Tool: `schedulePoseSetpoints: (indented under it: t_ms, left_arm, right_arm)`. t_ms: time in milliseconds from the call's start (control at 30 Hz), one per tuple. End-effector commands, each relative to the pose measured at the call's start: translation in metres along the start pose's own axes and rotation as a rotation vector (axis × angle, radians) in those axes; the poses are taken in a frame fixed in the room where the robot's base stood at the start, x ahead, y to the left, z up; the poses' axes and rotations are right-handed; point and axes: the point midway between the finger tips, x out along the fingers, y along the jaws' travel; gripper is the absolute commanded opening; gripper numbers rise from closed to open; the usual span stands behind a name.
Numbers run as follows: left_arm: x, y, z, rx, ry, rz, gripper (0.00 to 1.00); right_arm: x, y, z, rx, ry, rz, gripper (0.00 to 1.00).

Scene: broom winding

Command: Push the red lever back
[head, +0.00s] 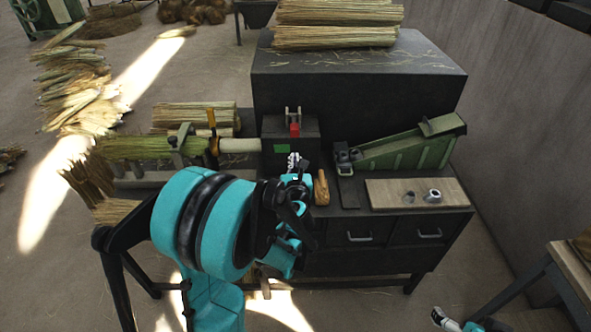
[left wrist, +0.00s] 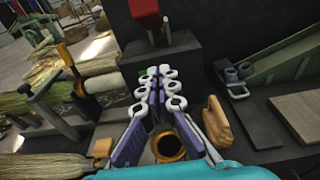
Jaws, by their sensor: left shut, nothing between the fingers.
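The red lever (head: 294,131) stands on top of the black machine box in the middle of the bench, below a small grey bracket. In the left wrist view the red lever (left wrist: 144,12) shows at the top, partly cut off, on a dark stem. My left gripper (head: 294,160) is shut and empty in front of the box, below the lever and apart from it. In the left wrist view the fingertips of my left gripper (left wrist: 158,72) are close together and point toward the box. My right gripper (head: 442,317) is low at the bottom right, small and partly cut off.
A broom bundle (head: 135,147) lies left of the black box (head: 278,130), by an orange-handled clamp (head: 212,125). A green machine (head: 410,147) and a wooden board (head: 385,194) are on the right. A wooden-handled tool (head: 322,187) lies close right of my left gripper.

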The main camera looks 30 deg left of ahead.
Motion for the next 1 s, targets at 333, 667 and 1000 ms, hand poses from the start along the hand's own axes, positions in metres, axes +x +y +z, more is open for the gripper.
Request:
schedulePoseSetpoints:
  t_ms: [333, 667, 1000]
  left_arm:
    - [0.037, 0.001, 0.029, 0.0, 0.0, 0.0, 0.0]
    - [0.039, 0.0, 0.039, 0.001, 0.0, 0.0, 0.0]
    - [0.038, -0.003, 0.044, -0.001, 0.011, 0.0, 0.0]
  right_arm:
    - [0.003, 0.0, 0.002, 0.0, 0.0, 0.0, 1.0]
    - [0.003, 0.0, 0.002, 0.0, 0.0, 0.0, 1.0]
    - [-0.001, 0.0, -0.001, 0.0, 0.0, 0.0, 1.0]
